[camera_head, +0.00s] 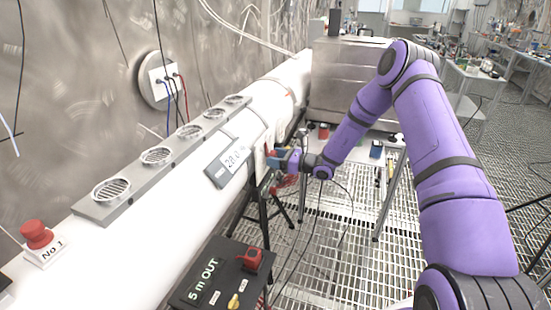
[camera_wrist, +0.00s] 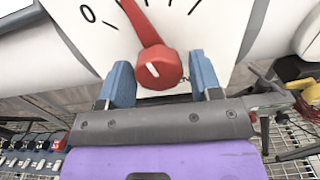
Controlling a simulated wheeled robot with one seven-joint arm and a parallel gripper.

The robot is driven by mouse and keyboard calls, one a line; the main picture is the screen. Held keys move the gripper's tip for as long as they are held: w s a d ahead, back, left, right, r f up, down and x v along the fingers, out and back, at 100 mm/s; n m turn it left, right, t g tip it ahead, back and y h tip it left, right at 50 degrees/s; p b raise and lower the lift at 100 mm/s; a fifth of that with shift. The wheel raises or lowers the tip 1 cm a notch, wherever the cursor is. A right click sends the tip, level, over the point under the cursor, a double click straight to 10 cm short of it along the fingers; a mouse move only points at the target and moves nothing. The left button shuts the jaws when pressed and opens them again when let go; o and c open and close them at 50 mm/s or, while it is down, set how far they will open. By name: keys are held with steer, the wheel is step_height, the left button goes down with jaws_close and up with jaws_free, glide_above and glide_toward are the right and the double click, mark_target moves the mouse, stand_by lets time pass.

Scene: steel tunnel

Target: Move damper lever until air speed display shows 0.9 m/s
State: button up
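The red damper lever (camera_wrist: 150,45) sits on a white dial plate (camera_wrist: 195,35) in the wrist view. Its round hub has a white mark, and its arm points up and slightly left, with a "0" left of it. My gripper (camera_wrist: 163,82) has its two blue fingers on either side of the hub, apart from each other, with a gap visible on the right; contact on the left cannot be told. In the head view my gripper (camera_head: 273,153) is at the white duct, largely covering the lever. The grey display (camera_head: 228,163) stands beside it; its digits are too small to read surely.
The white duct (camera_head: 165,215) runs along the wall with a row of round vents (camera_head: 157,156). A red button (camera_head: 37,234) stands near left. A black box (camera_head: 218,280) marked "5 m OUT" is in front. Grating floor lies to the right.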

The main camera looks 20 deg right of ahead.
steer(key=shift+o, duration=0.7)
steer(key=v, duration=1)
steer(key=shift+s+d, duration=0.3)
steer(key=s+a+r+n+g+h, duration=0.2)
steer(key=s+a+r+n+g, duration=0.3)
steer(key=s+r+n, duration=0.45)
steer(key=s+a+r+n+g+h, duration=0.2)
steer(key=s+a+r+n+g, duration=0.35)
steer(key=r, duration=0.65)
steer(key=s+d+r+n+t+h, duration=0.1)
steer(key=s+d+r+n+h, duration=0.1)
steer(key=s, duration=0.7)
steer(key=s+d+r+n+t+h, duration=0.2)
steer(key=s+r+n+h, duration=0.3)
steer(key=s, duration=0.3)
steer(key=s+d+r+n+t+h, duration=0.2)
steer(key=s+r, duration=0.3)
steer(key=s, duration=0.4)
steer(key=shift+s+r+n+h, duration=0.3)
steer(key=shift+n+h, duration=0.4)
steer(key=shift+n, duration=0.2)
